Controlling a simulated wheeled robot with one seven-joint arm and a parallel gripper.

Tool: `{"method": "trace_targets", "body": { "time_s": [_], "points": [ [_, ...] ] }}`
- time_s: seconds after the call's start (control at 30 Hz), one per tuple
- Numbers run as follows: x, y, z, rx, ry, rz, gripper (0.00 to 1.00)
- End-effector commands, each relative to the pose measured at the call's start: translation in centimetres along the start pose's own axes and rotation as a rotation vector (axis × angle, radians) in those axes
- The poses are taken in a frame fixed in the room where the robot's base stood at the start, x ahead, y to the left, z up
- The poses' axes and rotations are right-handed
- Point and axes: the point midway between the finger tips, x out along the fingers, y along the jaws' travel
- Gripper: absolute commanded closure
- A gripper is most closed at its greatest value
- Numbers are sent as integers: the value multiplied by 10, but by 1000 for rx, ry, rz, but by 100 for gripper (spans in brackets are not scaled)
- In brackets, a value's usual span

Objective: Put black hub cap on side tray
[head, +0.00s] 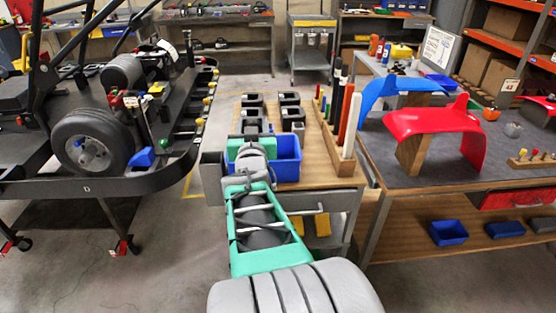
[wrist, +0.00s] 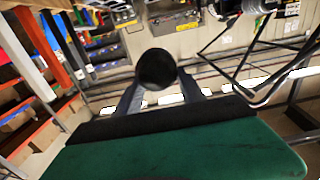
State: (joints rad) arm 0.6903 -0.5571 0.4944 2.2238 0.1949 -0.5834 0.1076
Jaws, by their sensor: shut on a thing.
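The black hub cap (wrist: 157,69) shows in the wrist view as a round dark disc between the two grey fingers of my gripper (wrist: 158,84). The fingers are shut on its sides, and it is clear of any surface I can make out. In the head view my arm reaches over the near end of the wooden-topped cart, and its wrist hides the fingers and the hub cap. A grey tray-like shape (head: 211,172) is at the cart's left side, just left of my wrist; I cannot tell for sure that it is the side tray.
A blue bin (head: 287,158) is right beside my wrist on the cart. Black holders (head: 291,118) and upright coloured bars (head: 349,120) stand behind. The kart (head: 150,180) is close on the left. A table with a red fairing (head: 432,124) is on the right.

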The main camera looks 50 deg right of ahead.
Motion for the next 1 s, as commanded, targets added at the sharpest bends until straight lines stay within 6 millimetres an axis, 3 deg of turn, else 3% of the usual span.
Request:
{"method": "trace_targets", "body": {
  "time_s": [0.03, 0.2, 0.4, 0.57, 0.73, 1.0],
  "points": [
    [11, 15, 7, 1, -8, 12, 100],
    [47, 46, 30, 3, -6, 8, 100],
    [71, 65, 73, 4, -4, 1, 100],
    [80, 72, 87, 1, -3, 0, 100],
    [80, 72, 115, 3, -3, -2, 100],
    [80, 72, 117, 1, 1, -2, 100]
  ]
}}
